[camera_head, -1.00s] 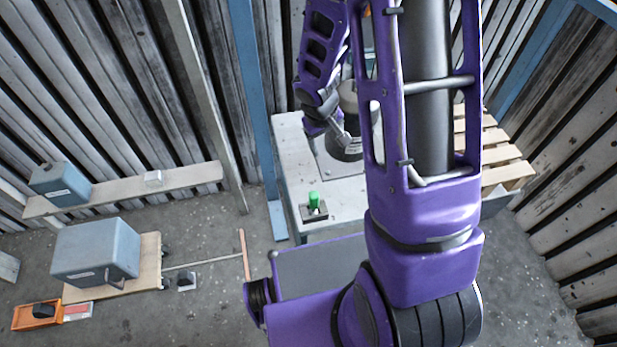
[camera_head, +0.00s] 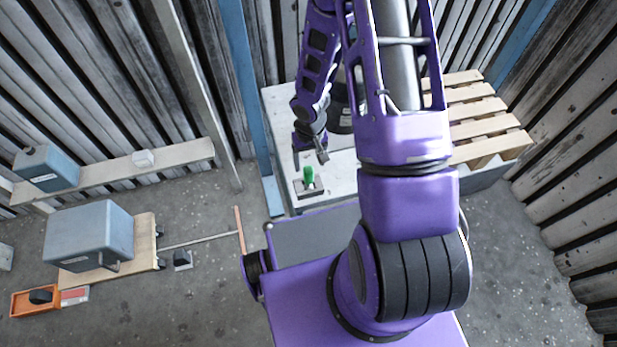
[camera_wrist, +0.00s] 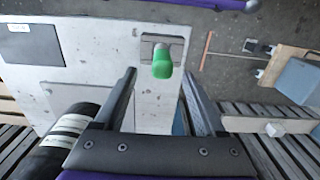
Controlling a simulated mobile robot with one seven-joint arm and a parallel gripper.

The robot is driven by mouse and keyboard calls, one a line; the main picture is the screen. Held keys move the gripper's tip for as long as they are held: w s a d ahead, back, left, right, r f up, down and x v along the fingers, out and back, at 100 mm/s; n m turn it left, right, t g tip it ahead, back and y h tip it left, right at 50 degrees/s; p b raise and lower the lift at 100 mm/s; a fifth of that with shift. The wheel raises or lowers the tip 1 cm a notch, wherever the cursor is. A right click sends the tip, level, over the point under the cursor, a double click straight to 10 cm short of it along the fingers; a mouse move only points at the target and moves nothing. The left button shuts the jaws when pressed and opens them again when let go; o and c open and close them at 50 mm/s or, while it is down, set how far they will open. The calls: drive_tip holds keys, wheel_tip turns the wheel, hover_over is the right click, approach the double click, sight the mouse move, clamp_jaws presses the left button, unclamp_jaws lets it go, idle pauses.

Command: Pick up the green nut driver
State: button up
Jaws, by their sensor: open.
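The green nut driver (camera_head: 308,176) stands upright in a small dark-edged holder plate (camera_head: 300,190) near the front left corner of the pale bench. In the wrist view its green handle (camera_wrist: 162,64) shows end-on, beyond the fingertips and between their lines. My gripper (camera_head: 310,156) is open and empty, a little above and behind the nut driver in the head view. In the wrist view its two fingers (camera_wrist: 159,75) stand apart on either side of the handle, with no contact visible. The driver's lower part is hidden in the holder.
A dark cylindrical housing (camera_head: 342,112) stands on the bench (camera_head: 335,165) behind my gripper, partly hidden by my arm. A wooden pallet (camera_head: 488,125) lies to the right. A blue post (camera_head: 243,100) rises at the bench's left. Blue-grey boxes (camera_head: 88,235) stand further left.

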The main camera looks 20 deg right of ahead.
sight(309, 169)
drive_tip(key=shift+a+f+b, duration=0.15)
drive_tip(key=shift+f+b, duration=0.5)
drive_tip(key=shift+f, duration=2.5)
clamp_jaws()
